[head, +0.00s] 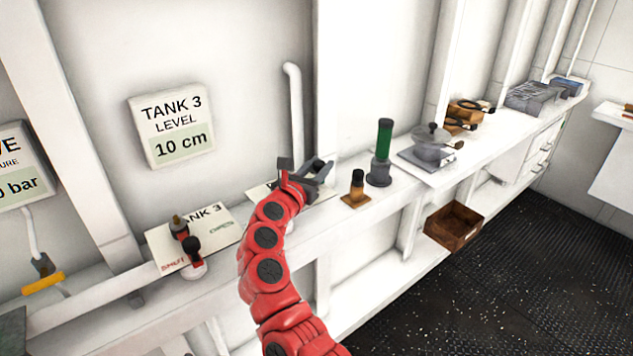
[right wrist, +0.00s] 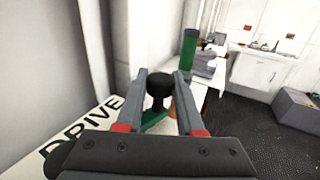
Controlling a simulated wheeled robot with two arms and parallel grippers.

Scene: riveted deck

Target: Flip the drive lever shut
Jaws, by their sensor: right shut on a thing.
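The drive lever shows in the right wrist view as a black knob (right wrist: 159,86) between the two fingers, with a green part below it. A white plate lettered DRIVE (right wrist: 88,125) lies to its left. My right gripper (right wrist: 161,77) is shut on the lever near the knob. In the head view my right gripper (head: 318,168) is at the shelf by the wall, over a pale plate (head: 258,192). The gripper hides the lever there, and the lever's exact tilt is hard to tell. My left gripper is not in view.
Left on the shelf is a TANK 3 plate (head: 225,220) with two small knobbed fittings. Right of the gripper stand a black-capped post on a brown base (head: 357,185), a green-topped cylinder (head: 384,140) and a grey device (head: 430,150). A wooden crate (head: 453,225) sits lower.

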